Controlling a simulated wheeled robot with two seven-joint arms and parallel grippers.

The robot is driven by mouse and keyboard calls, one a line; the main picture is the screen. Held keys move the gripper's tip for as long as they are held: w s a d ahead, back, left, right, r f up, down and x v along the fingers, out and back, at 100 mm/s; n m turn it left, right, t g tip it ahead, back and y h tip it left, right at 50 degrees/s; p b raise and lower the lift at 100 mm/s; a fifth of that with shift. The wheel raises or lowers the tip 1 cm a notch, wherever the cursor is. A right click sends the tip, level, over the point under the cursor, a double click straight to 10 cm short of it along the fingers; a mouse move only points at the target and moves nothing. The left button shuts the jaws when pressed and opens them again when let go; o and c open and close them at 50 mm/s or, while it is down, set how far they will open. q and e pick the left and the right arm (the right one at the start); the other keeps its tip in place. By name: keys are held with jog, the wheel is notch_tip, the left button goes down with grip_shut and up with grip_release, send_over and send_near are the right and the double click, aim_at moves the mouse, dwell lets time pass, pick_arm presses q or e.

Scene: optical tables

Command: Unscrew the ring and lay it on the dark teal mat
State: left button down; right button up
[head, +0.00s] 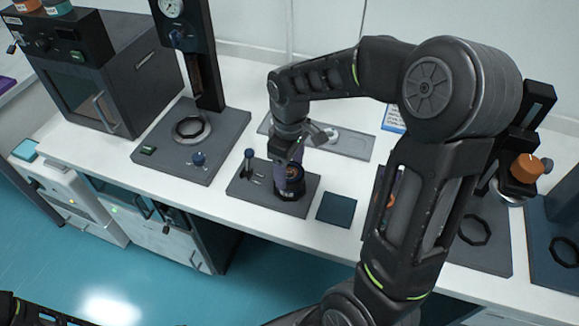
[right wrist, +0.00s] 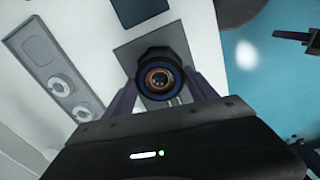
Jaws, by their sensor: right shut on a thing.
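The ring (right wrist: 160,77) is dark with a blue inner band and sits around the round lens-like top of a fixture. The fixture stands on a dark grey base plate (head: 244,191) near the front edge of the bench. My right gripper (head: 290,178) is over the fixture from above, shut on the ring, with one finger on each side in the right wrist view (right wrist: 160,92). The arm and fingers partly hide the ring in the head view. The dark teal mat (head: 336,209) lies flat and empty just right of the base plate. My left gripper is not clearly seen.
A small dark-blue-topped post (head: 249,158) stands on the same base plate. A grey tray (head: 352,145) lies behind. A gauge stand (head: 207,60) is to the left, and an orange-knobbed device (head: 525,168) is at the right.

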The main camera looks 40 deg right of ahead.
aim_at(289, 172)
jog(key=c, duration=0.5)
jog(key=n+p, duration=0.1)
jog(key=n, duration=0.4)
jog(key=shift+r+n, duration=0.15)
jog(key=shift+n, duration=0.25)
jog(key=shift+c, duration=0.2)
jog(key=n+p, duration=0.1)
jog(key=n, duration=0.2)
jog(key=shift+n, duration=0.3)
jog(key=shift+r+p, duration=1.6)
jog(key=shift+r, duration=0.8)
